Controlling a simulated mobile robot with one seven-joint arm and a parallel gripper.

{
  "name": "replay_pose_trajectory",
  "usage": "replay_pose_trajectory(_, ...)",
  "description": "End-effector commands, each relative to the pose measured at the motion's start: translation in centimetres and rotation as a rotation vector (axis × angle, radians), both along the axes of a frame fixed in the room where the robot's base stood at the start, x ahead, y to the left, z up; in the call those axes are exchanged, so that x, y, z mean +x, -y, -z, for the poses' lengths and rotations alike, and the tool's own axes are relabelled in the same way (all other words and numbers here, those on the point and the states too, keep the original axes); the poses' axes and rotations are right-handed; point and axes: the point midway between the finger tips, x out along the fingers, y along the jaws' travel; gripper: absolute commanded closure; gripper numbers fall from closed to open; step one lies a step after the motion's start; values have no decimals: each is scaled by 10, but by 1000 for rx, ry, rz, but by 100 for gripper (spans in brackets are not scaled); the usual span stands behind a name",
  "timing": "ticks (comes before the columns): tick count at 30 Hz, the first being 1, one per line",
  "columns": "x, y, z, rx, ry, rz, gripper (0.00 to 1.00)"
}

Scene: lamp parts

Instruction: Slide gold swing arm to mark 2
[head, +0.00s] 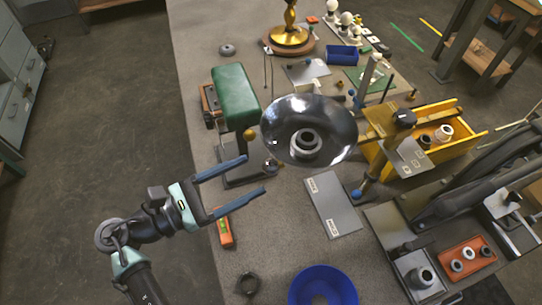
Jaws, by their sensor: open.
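My gripper (255,174) is open and empty, its two long blue fingers spread toward the left side of the bench. Just beyond the fingertips is a dark stand with a green padded top (234,96) and a small gold knob (250,135). A shiny metal lampshade (290,115) with a dark central ring is to the right of the fingers. A gold lamp stand (290,35) on a round base is at the far end. I cannot tell which gold part is the swing arm, and no mark 2 is readable.
A grey plate (333,205) with two small white labels lies right of the gripper. A blue bowl (323,288) is at the near edge, and an orange tool (223,230) lies below the fingers. A yellow crate (380,165) and machinery crowd the right. The floor at left is clear.

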Motion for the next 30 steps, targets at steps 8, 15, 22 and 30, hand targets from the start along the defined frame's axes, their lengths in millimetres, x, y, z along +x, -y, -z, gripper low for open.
replay_pose_trajectory(8, 23, 43, -2, 0, 0, 2, 29)
replay_pose_trajectory(15, 30, 54, 0, 1, 0, -1, 29)
replay_pose_trajectory(22, 30, 54, 0, 1, 0, -1, 29)
replay_pose_trajectory(30, 30, 54, 0, 1, 0, -1, 78)
